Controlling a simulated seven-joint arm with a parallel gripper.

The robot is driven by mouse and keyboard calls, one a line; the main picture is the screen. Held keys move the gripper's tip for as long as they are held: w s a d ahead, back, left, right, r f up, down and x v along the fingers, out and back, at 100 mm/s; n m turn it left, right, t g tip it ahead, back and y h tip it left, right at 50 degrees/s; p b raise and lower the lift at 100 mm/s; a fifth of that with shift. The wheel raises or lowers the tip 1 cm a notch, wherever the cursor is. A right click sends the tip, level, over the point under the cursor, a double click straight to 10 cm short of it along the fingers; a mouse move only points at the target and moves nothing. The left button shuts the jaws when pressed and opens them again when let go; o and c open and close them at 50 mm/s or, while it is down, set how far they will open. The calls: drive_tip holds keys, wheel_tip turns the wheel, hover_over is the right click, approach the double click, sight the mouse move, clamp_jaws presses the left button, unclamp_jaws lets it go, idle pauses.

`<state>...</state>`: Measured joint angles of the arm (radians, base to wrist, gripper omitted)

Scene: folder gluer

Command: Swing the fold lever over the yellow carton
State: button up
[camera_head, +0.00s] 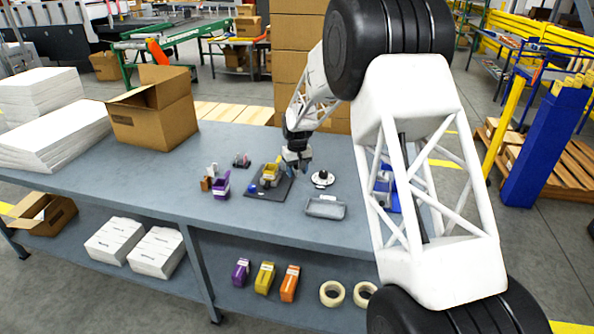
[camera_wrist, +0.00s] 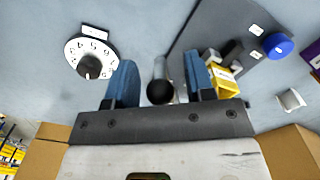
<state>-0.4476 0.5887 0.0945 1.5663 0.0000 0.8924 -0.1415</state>
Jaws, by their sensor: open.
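The yellow carton (camera_head: 270,173) sits on a dark base plate (camera_head: 262,194) in the middle of the table. In the wrist view the carton (camera_wrist: 221,84) is just right of my right finger, partly hidden by it. The fold lever (camera_wrist: 160,92) shows there as a black ball knob on a metal rod. My gripper (camera_head: 297,159) is low at the right side of the plate. In the wrist view my gripper (camera_wrist: 161,76) is open, with its blue fingers on either side of the lever knob. I cannot tell whether either finger touches it.
A blue knob (camera_wrist: 278,45) is on the plate. A white numbered dial (camera_head: 322,179) and a grey tray (camera_head: 325,207) lie to the right. A purple holder (camera_head: 220,186) stands left of the plate. An open cardboard box (camera_head: 152,112) and white stacks occupy the table's left.

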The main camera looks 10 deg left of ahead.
drive_tip(key=shift+c, duration=0.3)
clamp_jaws()
